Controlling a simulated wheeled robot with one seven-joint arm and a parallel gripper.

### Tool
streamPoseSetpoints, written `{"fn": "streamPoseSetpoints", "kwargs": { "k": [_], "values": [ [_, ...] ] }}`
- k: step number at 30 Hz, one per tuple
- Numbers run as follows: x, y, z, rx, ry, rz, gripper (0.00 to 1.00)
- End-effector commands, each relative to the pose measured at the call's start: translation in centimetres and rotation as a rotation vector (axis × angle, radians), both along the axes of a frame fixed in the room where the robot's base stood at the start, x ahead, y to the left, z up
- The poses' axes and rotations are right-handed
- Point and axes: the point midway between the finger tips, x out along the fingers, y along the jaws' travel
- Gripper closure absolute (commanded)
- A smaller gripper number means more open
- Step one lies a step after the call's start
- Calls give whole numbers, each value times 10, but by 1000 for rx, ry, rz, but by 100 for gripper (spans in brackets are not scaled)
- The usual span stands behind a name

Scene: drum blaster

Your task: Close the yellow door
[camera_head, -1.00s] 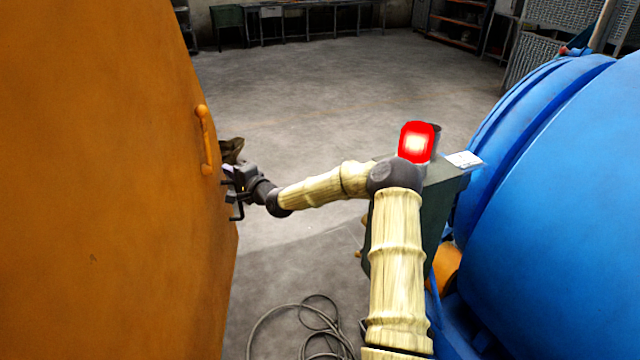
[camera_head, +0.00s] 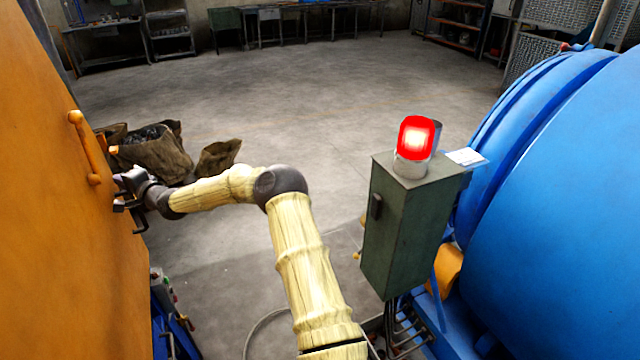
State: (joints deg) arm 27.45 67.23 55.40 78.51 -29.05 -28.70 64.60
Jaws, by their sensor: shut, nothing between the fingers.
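The yellow-orange door (camera_head: 50,230) fills the left side of the head view, with an orange bar handle (camera_head: 85,147) near its right edge. My gripper (camera_head: 127,205) is at the door's right edge, just right of and below the handle. Its dark fingers look close to the door's surface or edge; I cannot tell whether they touch it. The gripper is shut with nothing held, and the handle is outside it. The door's hinge side is out of view.
A green control box (camera_head: 405,225) with a lit red lamp (camera_head: 416,137) stands right of my arm, beside a large blue drum (camera_head: 560,200). Brown sacks (camera_head: 155,152) lie on the floor behind the gripper. Open concrete floor (camera_head: 300,100) spreads beyond.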

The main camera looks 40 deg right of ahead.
Motion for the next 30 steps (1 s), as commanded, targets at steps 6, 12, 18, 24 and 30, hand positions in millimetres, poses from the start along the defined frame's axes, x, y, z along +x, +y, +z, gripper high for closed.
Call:
{"fn": "streamPoseSetpoints", "kwargs": {
  "k": [6,12,18,24,30],
  "values": [
    [3,16,3,3,-4,6,100],
    [2,19,4,3,-5,11,100],
    [1,20,4,2,-4,14,100],
    [1,20,3,1,-3,15,100],
    [-1,11,2,2,-2,14,100]
  ]
}}
